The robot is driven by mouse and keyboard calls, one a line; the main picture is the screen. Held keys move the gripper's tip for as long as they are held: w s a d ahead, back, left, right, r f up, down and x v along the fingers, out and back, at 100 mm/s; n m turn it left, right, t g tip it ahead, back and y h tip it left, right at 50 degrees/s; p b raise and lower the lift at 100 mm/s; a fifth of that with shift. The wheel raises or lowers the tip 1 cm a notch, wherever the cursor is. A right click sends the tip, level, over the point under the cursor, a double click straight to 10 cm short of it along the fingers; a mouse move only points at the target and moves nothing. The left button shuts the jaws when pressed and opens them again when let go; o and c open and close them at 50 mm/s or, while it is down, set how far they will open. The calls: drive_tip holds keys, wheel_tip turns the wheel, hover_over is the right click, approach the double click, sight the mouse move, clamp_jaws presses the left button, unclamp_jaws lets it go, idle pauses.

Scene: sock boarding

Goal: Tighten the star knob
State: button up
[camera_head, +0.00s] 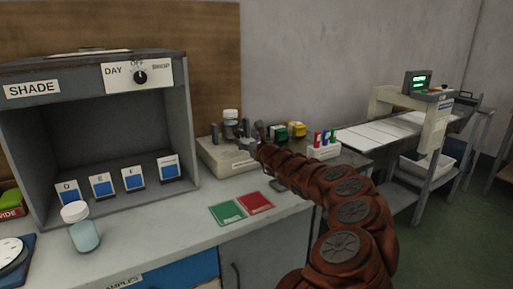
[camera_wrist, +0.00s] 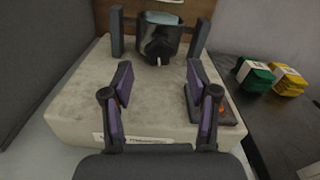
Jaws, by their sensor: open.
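The star knob (camera_wrist: 158,49) appears as a dark, lobed shape on the near side of a dark round holder in the wrist view. The holder (camera_wrist: 178,38) carries a jar with pale bluish contents and stands between two dark uprights on a pale machine base (camera_wrist: 85,98). My gripper (camera_wrist: 159,78) is open and empty. Its two purple-padded fingers are spread above the base, short of the knob and to either side of it. In the head view, my gripper (camera_head: 254,142) is beside the machine (camera_head: 219,160), and the knob cannot be made out there.
A dark block with a red light (camera_wrist: 217,112) sits on the base by the right finger. Green (camera_wrist: 255,76) and yellow (camera_wrist: 289,80) bundles lie to the right. A shade cabinet (camera_head: 192,110) stands left. Green and red cards (camera_head: 228,211) lie in front; a lidded jar (camera_head: 84,235) stands front left.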

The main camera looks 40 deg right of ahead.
drive_tip(key=s, duration=0.7)
drive_tip(key=shift+s+a, duration=0.15)
drive_tip(key=shift+a, duration=0.25)
idle(0.4)
